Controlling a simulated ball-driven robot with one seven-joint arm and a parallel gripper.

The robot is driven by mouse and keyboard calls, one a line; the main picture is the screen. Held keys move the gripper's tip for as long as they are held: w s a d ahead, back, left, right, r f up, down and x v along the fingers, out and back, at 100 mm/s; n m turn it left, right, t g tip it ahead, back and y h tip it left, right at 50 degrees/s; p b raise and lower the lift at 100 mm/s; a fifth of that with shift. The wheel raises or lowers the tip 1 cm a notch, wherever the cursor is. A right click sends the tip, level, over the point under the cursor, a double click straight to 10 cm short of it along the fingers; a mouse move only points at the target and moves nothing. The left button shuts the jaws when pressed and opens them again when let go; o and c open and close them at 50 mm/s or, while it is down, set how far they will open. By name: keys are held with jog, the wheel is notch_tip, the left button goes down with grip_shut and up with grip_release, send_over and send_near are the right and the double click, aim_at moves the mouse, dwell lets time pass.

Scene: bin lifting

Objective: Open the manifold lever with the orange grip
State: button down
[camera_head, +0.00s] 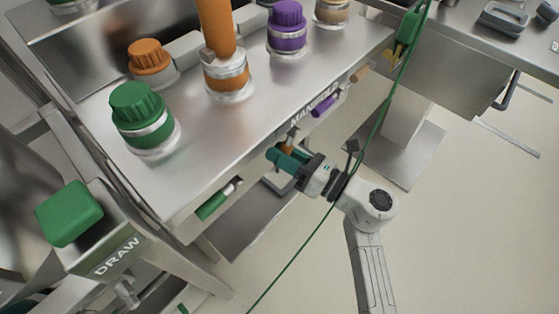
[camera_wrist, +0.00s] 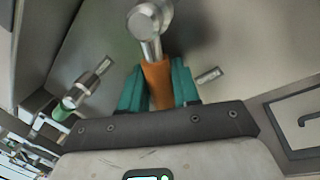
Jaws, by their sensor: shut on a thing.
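The manifold lever with the orange grip (camera_wrist: 157,82) shows in the wrist view, with its metal shaft and round pivot (camera_wrist: 149,20) above it. My gripper (camera_wrist: 160,90) has its teal fingers on both sides of the orange grip and is shut on it. In the head view my gripper (camera_head: 279,160) is at the front edge of the steel table, below the manifold label (camera_head: 313,106). Only a small part of the orange grip (camera_head: 287,146) shows there, the rest hidden by the fingers.
A green-grip lever (camera_head: 217,202) is to the left and a purple-grip lever (camera_head: 321,107) to the right along the front. Capped jars, such as the green one (camera_head: 143,118), stand on the table. A green cable (camera_head: 374,125) hangs across my arm in the picture.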

jog(key=n+b, duration=0.1)
jog(key=w+d+f+n+b, duration=0.1)
jog(key=n, duration=0.1)
jog(key=shift+w+d+f+n+g+b, duration=0.1)
jog(key=shift+w+n+g+b, duration=0.05)
jog(key=shift+n+g+b, duration=0.15)
jog(key=shift+w+d+n+h+b, duration=0.25)
jog(key=shift+n+b, duration=0.25)
jog(key=shift+n, duration=0.25)
jog(key=shift+w+d+n+h+b, duration=0.15)
jog(key=shift+w+n+h+b, duration=0.25)
jog(key=shift+n, duration=0.35)
jog(key=shift+s, duration=0.1)
jog(key=c, duration=1)
grip_release()
jog(key=shift+o, duration=0.2)
jog(key=shift+r, duration=0.2)
jog(key=p+v, duration=0.1)
jog(key=v, duration=1)
jog(key=shift+f, duration=0.15)
